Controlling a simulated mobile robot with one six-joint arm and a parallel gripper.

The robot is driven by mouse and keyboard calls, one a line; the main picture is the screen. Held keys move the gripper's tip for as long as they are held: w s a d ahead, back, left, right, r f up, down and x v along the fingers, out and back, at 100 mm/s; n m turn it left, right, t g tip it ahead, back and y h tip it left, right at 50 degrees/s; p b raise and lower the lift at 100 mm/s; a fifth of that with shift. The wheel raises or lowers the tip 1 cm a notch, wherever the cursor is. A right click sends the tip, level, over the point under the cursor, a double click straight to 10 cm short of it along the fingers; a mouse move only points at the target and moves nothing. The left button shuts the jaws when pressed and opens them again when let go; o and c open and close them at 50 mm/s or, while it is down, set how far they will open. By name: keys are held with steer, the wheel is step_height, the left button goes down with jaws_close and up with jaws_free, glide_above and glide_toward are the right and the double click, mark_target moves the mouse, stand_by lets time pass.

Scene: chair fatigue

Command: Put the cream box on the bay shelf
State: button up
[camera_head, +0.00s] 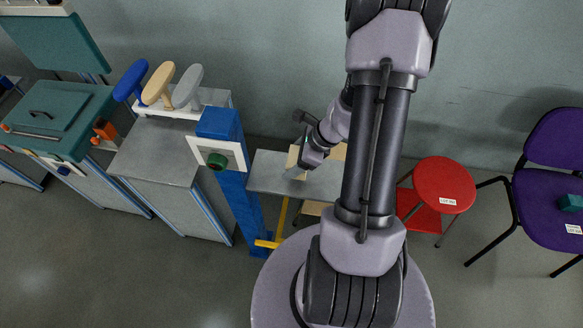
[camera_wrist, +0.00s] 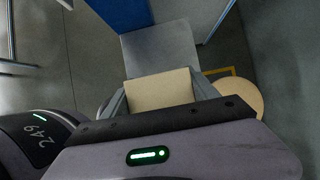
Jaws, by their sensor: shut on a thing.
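The cream box (camera_wrist: 160,90) is between the two grey fingers of my gripper (camera_wrist: 162,97) in the wrist view, and the fingers are shut on its sides. In the head view my gripper (camera_head: 304,161) is left of my arm, and a small part of the cream box (camera_head: 293,158) shows beside it. A flat grey shelf (camera_head: 266,172) lies below the gripper, right of a blue post; it looks like the bay shelf. It also shows beyond the box in the wrist view (camera_wrist: 160,48). I cannot tell the gap between box and shelf.
The blue post (camera_head: 232,180) with a white-framed green button stands close left of the shelf. A yellow bar (camera_head: 282,220) is under it. A round wooden stool (camera_wrist: 242,93) is close by. A red stool (camera_head: 444,184) and purple chair (camera_head: 553,190) stand right; grey cabinets (camera_head: 165,152) stand left.

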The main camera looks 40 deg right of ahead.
steer(key=shift+w+f+b, duration=0.2)
steer(key=shift+f+b, duration=1)
steer(key=shift+f, duration=0.8)
steer(key=o, duration=1.5)
steer(key=shift+r, duration=0.1)
